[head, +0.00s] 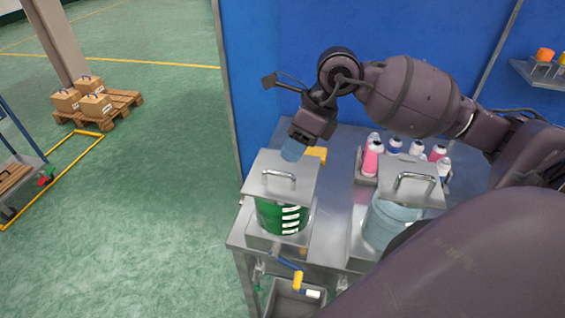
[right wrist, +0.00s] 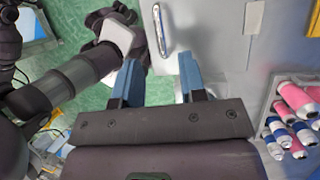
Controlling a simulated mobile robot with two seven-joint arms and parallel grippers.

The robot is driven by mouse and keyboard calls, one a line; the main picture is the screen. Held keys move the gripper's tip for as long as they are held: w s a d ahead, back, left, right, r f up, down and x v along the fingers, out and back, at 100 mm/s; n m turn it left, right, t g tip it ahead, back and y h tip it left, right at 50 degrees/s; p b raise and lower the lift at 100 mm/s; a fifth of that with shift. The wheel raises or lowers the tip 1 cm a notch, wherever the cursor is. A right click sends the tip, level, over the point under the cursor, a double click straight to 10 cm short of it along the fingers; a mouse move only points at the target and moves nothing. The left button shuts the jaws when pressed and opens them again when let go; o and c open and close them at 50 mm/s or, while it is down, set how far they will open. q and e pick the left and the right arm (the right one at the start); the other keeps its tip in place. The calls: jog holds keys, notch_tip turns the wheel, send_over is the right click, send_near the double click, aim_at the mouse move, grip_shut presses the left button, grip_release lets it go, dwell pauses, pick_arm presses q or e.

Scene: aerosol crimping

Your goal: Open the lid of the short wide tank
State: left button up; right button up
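Two lidded tanks stand side by side on a steel bench. The left tank (head: 282,216) holds green liquid and has a flat square lid (head: 268,166) with a bar handle (head: 279,177). The right tank (head: 386,224) is pale blue, with a similar lid (head: 405,170) and handle (head: 416,180). I cannot tell surely which is the short wide one. Both lids are on. My right gripper (head: 293,150) is over the left lid's back right edge, blue fingers pointing down. In the right wrist view it (right wrist: 158,72) is open and empty, with a handle (right wrist: 162,28) beyond the fingertips. My left gripper's fingers do not show.
A tray of pink and blue bottles (head: 372,158) stands behind the right tank, also at the right in the wrist view (right wrist: 297,98). A yellow object (head: 316,154) lies behind the left tank. A grey bin (head: 292,300) is below the bench front. A blue wall (head: 270,60) backs the bench.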

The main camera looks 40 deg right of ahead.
aim_at(279, 172)
jog(key=shift+x, duration=3)
grip_shut()
